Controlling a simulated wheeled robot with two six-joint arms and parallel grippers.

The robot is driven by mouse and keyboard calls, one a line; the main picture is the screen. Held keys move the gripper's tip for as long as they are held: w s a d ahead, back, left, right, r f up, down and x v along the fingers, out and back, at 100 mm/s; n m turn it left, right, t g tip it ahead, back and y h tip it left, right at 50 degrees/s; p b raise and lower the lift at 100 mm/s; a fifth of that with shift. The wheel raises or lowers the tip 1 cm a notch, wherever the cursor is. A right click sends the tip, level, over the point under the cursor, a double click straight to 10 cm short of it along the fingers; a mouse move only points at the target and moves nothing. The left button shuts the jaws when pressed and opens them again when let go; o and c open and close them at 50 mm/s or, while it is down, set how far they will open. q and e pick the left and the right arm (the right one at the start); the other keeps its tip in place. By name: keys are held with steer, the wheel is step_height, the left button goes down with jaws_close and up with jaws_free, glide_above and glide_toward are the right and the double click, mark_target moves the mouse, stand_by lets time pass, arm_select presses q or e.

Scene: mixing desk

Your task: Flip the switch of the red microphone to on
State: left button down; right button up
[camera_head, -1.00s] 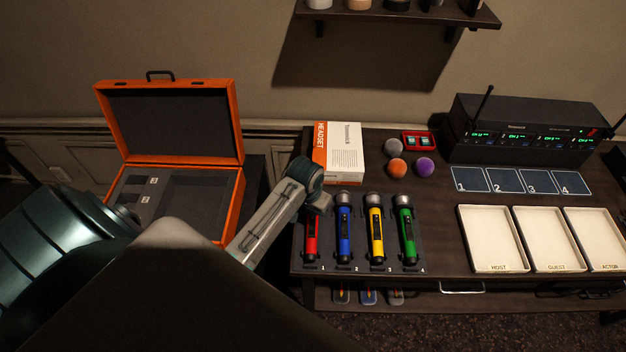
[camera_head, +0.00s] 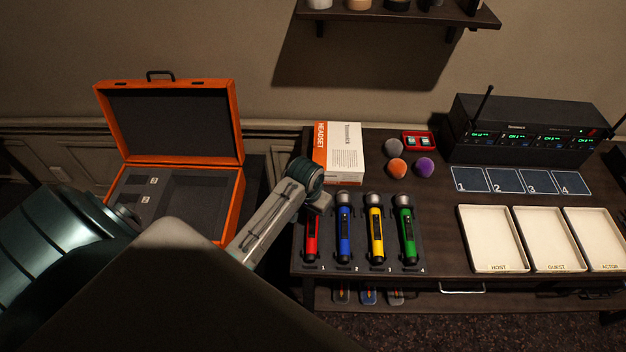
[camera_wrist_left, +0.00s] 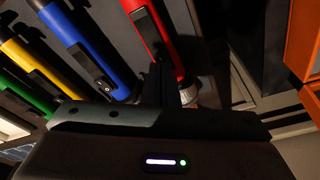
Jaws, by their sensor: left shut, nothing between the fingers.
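The red microphone (camera_head: 311,240) lies in slot 1 of the dark holder on the table, its upper end hidden under my left gripper (camera_head: 319,207). In the left wrist view, the red microphone (camera_wrist_left: 174,62) shows its dark switch panel (camera_wrist_left: 148,31). The setting of its switch is too dark to tell. The left gripper's fingers (camera_wrist_left: 167,84) are shut and empty, close over the red body near the panel; I cannot tell whether they touch it. My right gripper is not in view.
Blue (camera_head: 344,235), yellow (camera_head: 376,235) and green (camera_head: 407,238) microphones lie to the right in the same holder (camera_head: 424,262). A headset box (camera_head: 345,150) stands behind. An open orange case (camera_head: 240,205) is at left. White trays (camera_head: 490,240) and a receiver (camera_head: 520,140) are at right.

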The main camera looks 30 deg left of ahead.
mark_target(312, 219)
arm_select(q)
steer(key=shift+f+b, duration=0.3)
steer(key=shift+f, duration=0.5)
stand_by(0.4)
steer(key=shift+r, duration=0.1)
steer(key=shift+r+p, duration=0.85)
steer(key=shift+r, duration=2.6)
